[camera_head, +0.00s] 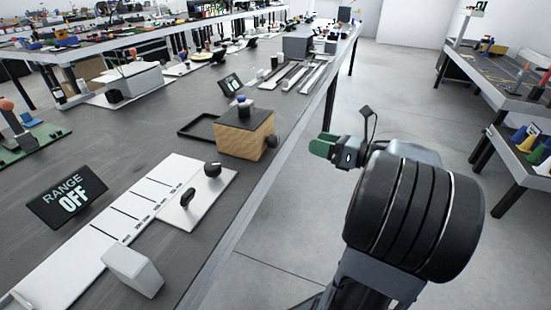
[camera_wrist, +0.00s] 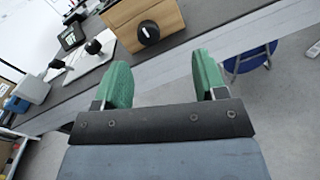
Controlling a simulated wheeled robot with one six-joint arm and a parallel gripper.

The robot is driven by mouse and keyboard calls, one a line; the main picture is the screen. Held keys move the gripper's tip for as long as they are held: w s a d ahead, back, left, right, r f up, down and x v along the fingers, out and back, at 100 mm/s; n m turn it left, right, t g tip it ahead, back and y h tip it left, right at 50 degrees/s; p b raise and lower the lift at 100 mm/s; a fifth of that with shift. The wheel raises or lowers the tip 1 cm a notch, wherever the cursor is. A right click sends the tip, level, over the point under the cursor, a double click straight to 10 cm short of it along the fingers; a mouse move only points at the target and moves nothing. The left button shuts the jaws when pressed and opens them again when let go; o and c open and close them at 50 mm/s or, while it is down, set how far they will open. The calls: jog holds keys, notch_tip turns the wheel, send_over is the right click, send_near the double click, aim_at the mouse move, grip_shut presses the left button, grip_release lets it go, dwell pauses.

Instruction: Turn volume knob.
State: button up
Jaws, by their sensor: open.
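A black round knob (camera_head: 272,141) sticks out of the right side of a wooden box (camera_head: 240,143) with a dark top, at the table's edge. In the wrist view the knob (camera_wrist: 149,32) has a white mark on its face and sits on the light wood of the box (camera_wrist: 170,17). No label naming it as volume is legible. My gripper (camera_head: 323,147), with green fingers, is right of the box, out past the table's edge and apart from the knob. In the wrist view my gripper (camera_wrist: 163,78) is open and empty, with the knob beyond the fingertips.
A white panel (camera_head: 160,195) with two other black knobs (camera_head: 212,170) lies nearer, beside a "RANGE OFF" display (camera_head: 68,197) and a pale block (camera_head: 132,270). A black tray (camera_head: 190,129) is left of the box. The aisle floor (camera_head: 300,200) right of the table is clear.

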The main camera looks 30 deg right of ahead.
aim_at(278, 142)
jog(key=w+a, duration=0.2)
jog(key=a, duration=0.1)
jog(key=w+a+f+n+g+y+b, duration=0.1)
jog(key=w+a, duration=0.2)
jog(key=w+a+n+b, duration=0.1)
jog(key=w+a, duration=0.2)
jog(key=shift+a+f+y, duration=0.2)
jog(key=shift+f+y, duration=0.1)
jog(key=shift+c, duration=0.2)
jog(key=c, duration=0.9)
jog(key=shift+m+b, duration=0.35)
jog(key=shift+m, duration=0.35)
